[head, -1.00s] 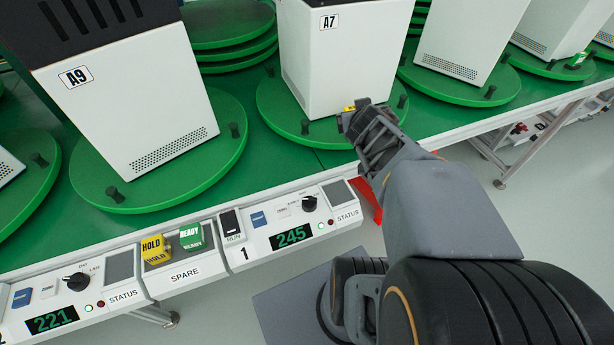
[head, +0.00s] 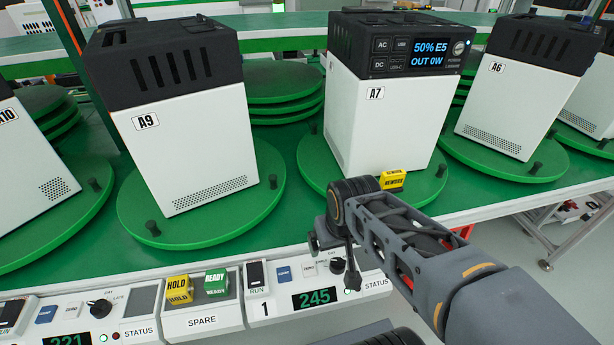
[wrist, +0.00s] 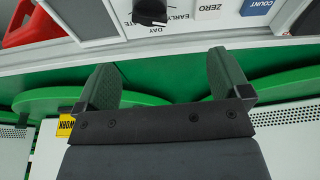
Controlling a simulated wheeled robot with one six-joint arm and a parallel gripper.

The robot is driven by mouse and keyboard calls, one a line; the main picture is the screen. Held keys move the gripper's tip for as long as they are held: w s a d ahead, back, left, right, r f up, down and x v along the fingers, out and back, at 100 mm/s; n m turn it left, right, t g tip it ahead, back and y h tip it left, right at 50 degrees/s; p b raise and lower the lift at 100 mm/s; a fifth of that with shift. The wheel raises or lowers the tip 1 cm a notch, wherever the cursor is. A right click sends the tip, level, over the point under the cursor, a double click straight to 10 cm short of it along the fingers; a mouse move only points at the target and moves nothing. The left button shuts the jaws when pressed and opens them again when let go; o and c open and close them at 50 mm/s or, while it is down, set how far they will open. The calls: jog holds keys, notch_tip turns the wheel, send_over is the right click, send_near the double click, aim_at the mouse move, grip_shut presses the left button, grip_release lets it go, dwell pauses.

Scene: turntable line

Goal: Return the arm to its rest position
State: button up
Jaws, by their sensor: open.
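My gripper (head: 333,258) hangs from my arm above the front control panel, near the dial of station 1. In the wrist view its two fingers (wrist: 163,62) stand wide apart with nothing between them. A yellow REWORK block (head: 392,181) sits on the green turntable (head: 425,190) in front of the white and black unit A7 (head: 380,125), just behind my arm and apart from the fingers. Part of the block also shows in the wrist view (wrist: 66,129). My forearm crosses the lower right and hides part of the panel and table edge.
Unit A9 (head: 195,135) stands on a turntable at left, and unit A6 (head: 500,115) on another at right. The panel (head: 205,325) holds yellow HOLD (head: 179,290) and green READY (head: 216,284) blocks. Open floor lies at lower right.

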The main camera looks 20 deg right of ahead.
jog(key=s+a+r+n+g+p, duration=0.1)
jog(key=a+r+n+p, duration=0.1)
jog(key=r+p, duration=0.5)
jog(key=s+a+r+n+p, duration=0.1)
jog(key=a+r+p, duration=0.2)
jog(key=r+p, duration=0.35)
jog(key=w+d+r+m+t+p, duration=0.1)
jog(key=d+r+m+p, duration=0.2)
jog(key=r, duration=0.3)
jog(key=shift+w+d+r+t+p, duration=0.15)
jog(key=shift+w+d+t+p, duration=0.25)
jog(key=shift+d+p, duration=0.35)
dwell(0.5)
